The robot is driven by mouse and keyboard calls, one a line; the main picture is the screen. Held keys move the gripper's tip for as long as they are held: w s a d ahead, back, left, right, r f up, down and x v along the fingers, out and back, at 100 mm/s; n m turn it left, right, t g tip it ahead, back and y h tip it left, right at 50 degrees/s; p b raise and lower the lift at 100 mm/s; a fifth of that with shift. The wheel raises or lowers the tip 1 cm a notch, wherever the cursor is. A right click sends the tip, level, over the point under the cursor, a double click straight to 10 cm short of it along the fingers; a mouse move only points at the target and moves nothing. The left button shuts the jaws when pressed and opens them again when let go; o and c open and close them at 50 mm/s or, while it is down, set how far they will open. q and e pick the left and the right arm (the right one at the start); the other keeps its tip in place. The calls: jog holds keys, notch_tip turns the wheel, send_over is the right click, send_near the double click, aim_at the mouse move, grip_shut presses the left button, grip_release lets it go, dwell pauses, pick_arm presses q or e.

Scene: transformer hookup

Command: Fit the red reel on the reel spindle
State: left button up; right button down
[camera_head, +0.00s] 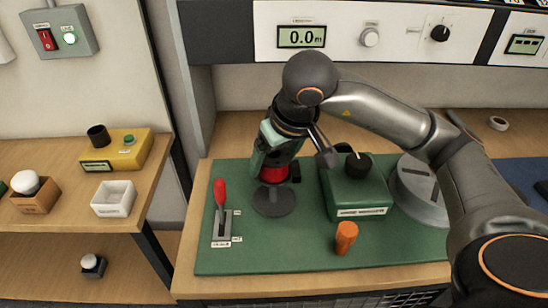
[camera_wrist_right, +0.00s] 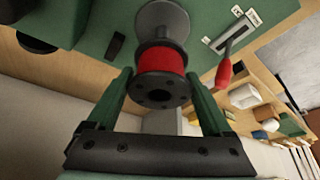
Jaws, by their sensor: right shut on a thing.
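The red reel (camera_head: 273,174) has a red winding between black flanges. It also shows in the right wrist view (camera_wrist_right: 161,62), with its holed black end flange facing the camera. My right gripper (camera_head: 270,152) comes down from above and is shut on the reel, with a green finger on each side (camera_wrist_right: 158,78). The grey reel spindle's round base (camera_head: 273,203) stands on the green mat directly below the reel; it shows beyond the reel in the wrist view (camera_wrist_right: 162,16). My left gripper is not in view.
A red-handled lever (camera_head: 220,195) stands left of the spindle on the green mat (camera_head: 290,255). A green box with a black knob (camera_head: 358,190) stands close on the right, with an orange cylinder (camera_head: 346,236) in front. A grey round block (camera_head: 418,190) is farther right.

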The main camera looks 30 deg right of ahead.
aim_at(274, 189)
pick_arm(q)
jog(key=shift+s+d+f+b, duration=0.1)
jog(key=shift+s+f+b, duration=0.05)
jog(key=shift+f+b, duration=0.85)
pick_arm(e)
jog(key=shift+f, duration=1.1)
pick_arm(q)
jog(key=shift+b, duration=0.3)
pick_arm(e)
jog(key=shift+f, duration=0.3)
pick_arm(q)
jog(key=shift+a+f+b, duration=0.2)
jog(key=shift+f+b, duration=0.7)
jog(key=shift+b, duration=0.15)
pick_arm(e)
jog(key=shift+f, duration=1.05)
pick_arm(q)
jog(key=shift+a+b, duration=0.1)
jog(key=shift+b, duration=0.25)
pick_arm(e)
jog(key=shift+f, duration=0.35)
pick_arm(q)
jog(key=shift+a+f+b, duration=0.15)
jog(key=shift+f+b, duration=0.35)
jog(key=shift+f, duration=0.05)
pick_arm(e)
jog(key=shift+f, duration=0.55)
